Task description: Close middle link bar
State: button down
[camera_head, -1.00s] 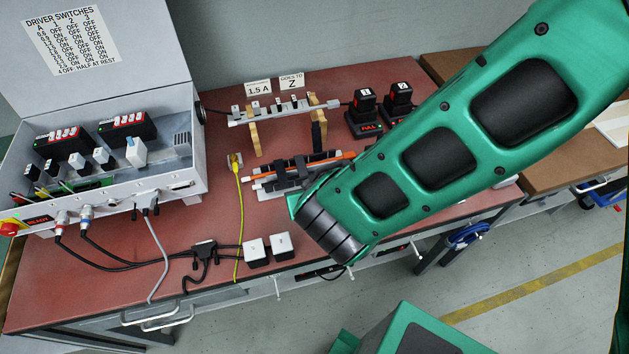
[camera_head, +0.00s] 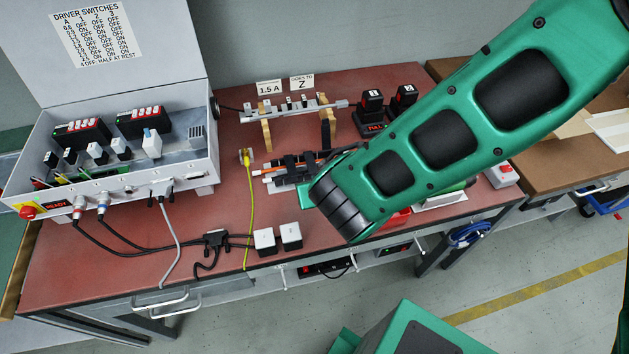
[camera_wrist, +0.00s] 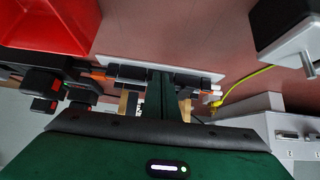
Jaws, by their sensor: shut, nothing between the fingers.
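The assembly with black blocks (camera_head: 297,165) and orange-and-white bars stands on the red bench top, left of my forearm. Contact cannot be told. In the head view my forearm hides most of the gripper and the assembly's right end.
A rail on wooden supports (camera_head: 266,134) stands behind the assembly. Black-and-red units (camera_head: 372,101) stand behind my arm. Two white-topped cubes (camera_head: 265,240) sit near the front edge. A yellow cable (camera_head: 249,205) runs left of the assembly. A red bin (camera_wrist: 55,25) is close by in the wrist view.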

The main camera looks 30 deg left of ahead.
jog(key=shift+w, duration=0.4)
jog(key=shift+s+a+r, duration=0.1)
jog(key=shift+a+r, duration=0.1)
jog(key=shift+r, duration=1.05)
jog(key=shift+d+f, duration=0.2)
jog(key=shift+d, duration=0.3)
jog(key=shift+d+f, duration=0.2)
jog(key=shift+d, duration=0.3)
jog(key=s+d+f, duration=0.1)
jog(key=s, duration=0.1)
jog(key=s+d, duration=0.2)
jog(key=s+d+f, duration=0.1)
jog(key=s, duration=0.1)
jog(key=shift+d+f, duration=0.25)
jog(key=shift+f, duration=0.1)
jog(key=shift+s+d+f, duration=0.25)
jog(key=shift+s+d, duration=0.1)
jog(key=shift+d, duration=0.1)
